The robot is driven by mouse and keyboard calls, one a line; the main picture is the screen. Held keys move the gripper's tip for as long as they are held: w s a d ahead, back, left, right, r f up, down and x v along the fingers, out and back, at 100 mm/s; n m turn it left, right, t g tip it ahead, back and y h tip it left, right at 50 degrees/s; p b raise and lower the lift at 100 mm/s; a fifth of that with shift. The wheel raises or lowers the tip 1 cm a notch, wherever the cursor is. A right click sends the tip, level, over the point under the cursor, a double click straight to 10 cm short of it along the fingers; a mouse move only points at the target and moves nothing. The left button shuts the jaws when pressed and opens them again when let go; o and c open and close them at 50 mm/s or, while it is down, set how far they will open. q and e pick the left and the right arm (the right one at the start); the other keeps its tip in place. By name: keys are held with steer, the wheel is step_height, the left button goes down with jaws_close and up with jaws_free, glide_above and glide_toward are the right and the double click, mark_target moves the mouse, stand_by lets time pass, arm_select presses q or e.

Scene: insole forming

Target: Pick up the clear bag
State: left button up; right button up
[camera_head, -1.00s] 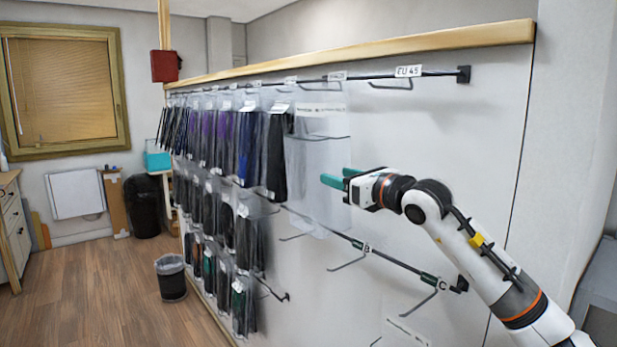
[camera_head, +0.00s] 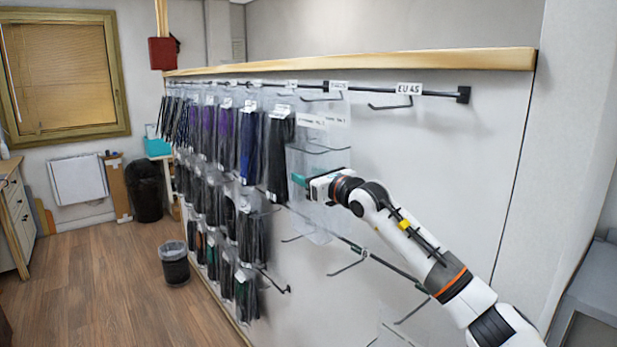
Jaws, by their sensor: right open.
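A clear bag (camera_head: 318,160) hangs flat against the pegboard-like white wall, just right of the dark packed bags. It is see-through, and its edges are hard to trace. My right gripper (camera_head: 299,181), with green fingertips, is open in front of the bag's left part. I cannot tell whether the fingers touch the bag. My gripper and wrist hide part of the bag's lower middle. My left gripper is not in view.
Several rows of bagged insoles (camera_head: 247,140) hang at the left. A rail (camera_head: 430,93) with an EU 45 label (camera_head: 409,88) runs above. Empty hooks (camera_head: 348,262) stick out below. A black bin (camera_head: 174,263) stands on the floor.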

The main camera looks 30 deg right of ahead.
steer(key=c, duration=0.7)
